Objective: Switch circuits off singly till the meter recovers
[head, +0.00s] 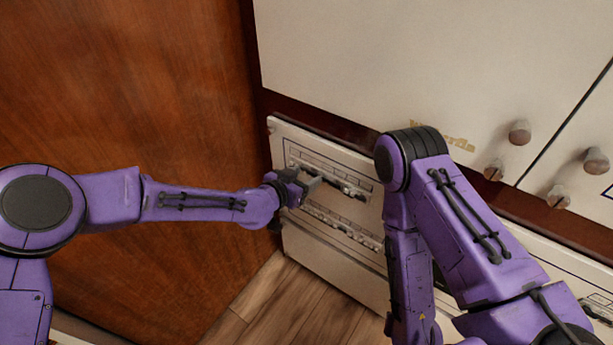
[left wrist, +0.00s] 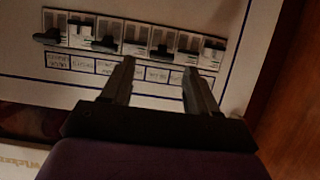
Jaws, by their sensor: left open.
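A pale breaker panel (head: 330,262) with two rows of switches stands low against the cabinet front in the head view. My left gripper (head: 308,188) is at the left part of its upper row, with its jaws apart. In the left wrist view a row of breaker switches (left wrist: 105,45) with dark levers runs across the top, with small labels (left wrist: 105,67) beside it. The levers do not all sit alike; the label text is too small to read. The left gripper's fingers (left wrist: 160,72) reach towards the row, apart, with nothing between them. My right gripper is out of view. I cannot make out a meter.
A brown wooden panel (head: 140,80) stands at the left. White cabinet doors (head: 380,60) with round knobs (head: 520,132) are above the panel. My right arm covers the panel's right side. Wood floor (head: 285,305) shows below.

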